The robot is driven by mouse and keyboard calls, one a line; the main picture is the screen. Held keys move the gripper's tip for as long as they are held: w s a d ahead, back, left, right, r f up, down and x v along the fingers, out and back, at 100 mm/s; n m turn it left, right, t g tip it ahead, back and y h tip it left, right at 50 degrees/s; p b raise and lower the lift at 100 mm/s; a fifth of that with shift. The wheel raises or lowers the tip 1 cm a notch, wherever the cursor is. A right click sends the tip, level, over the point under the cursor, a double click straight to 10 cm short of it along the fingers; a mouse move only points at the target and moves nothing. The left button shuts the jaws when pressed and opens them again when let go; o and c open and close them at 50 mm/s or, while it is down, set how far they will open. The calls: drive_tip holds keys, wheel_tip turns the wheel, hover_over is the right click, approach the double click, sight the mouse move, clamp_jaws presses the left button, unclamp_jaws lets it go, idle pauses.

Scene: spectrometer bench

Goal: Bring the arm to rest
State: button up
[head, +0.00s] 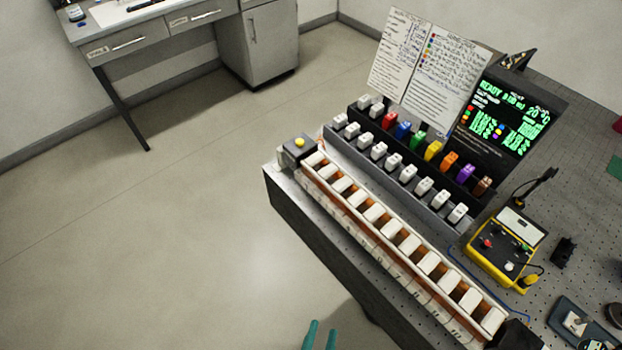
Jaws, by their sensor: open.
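My gripper (321,337) shows only as two teal fingertips at the bottom edge of the head view. The fingertips are apart, with nothing seen between them. They appear over the floor, left of the front side of the bench (325,240). The rest of my gripper and most of my arm are out of the picture.
The bench holds a long rail with white blocks (375,213), racks of white and coloured pieces (432,150), a lit display (505,115), paper sheets (430,65) and a yellow meter box (505,250). A grey desk (150,30) stands at the back left. The floor (150,230) between is clear.

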drive_tip(key=s+a+r+n+y, duration=0.1)
drive_tip(key=s+r+n+y, duration=0.1)
drive_tip(key=r+n, duration=0.3)
drive_tip(key=s+a+r+n+g+y, duration=0.1)
drive_tip(key=r+n, duration=0.4)
drive_tip(key=r, duration=0.8)
drive_tip(key=shift+s+a+r+y, duration=0.3)
drive_tip(key=shift+s+a+y, duration=0.15)
drive_tip(key=shift+y, duration=0.35)
